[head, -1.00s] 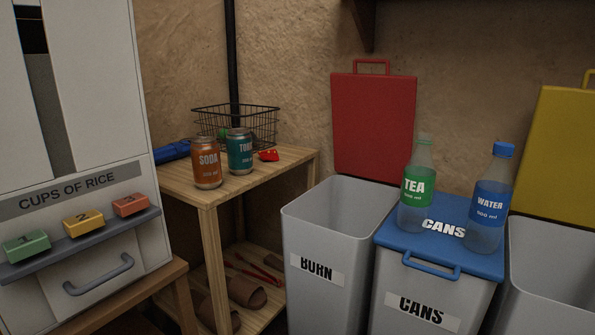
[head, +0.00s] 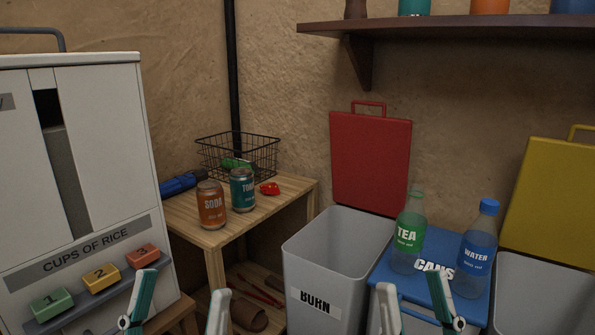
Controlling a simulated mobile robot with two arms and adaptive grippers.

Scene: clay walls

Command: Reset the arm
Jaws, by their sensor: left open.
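My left gripper (head: 180,303) shows at the bottom edge of the head view, left of centre. Its two teal-and-grey fingers point up and stand apart, with nothing between them. My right gripper (head: 418,303) shows at the bottom edge, right of centre, in front of the blue-lidded cans bin (head: 391,273). Its fingers also stand apart and I see nothing held. The wrists and the rest of both arms are below the picture.
A rice dispenser (head: 105,150) with numbered buttons stands at left. A wooden table (head: 230,225) holds a soda can (head: 211,205), a tonic can (head: 242,190) and a wire basket (head: 262,158). A tea bottle (head: 407,238) and water bottle (head: 477,250) stand on the bin lid. The burn bin (head: 300,262) is open.

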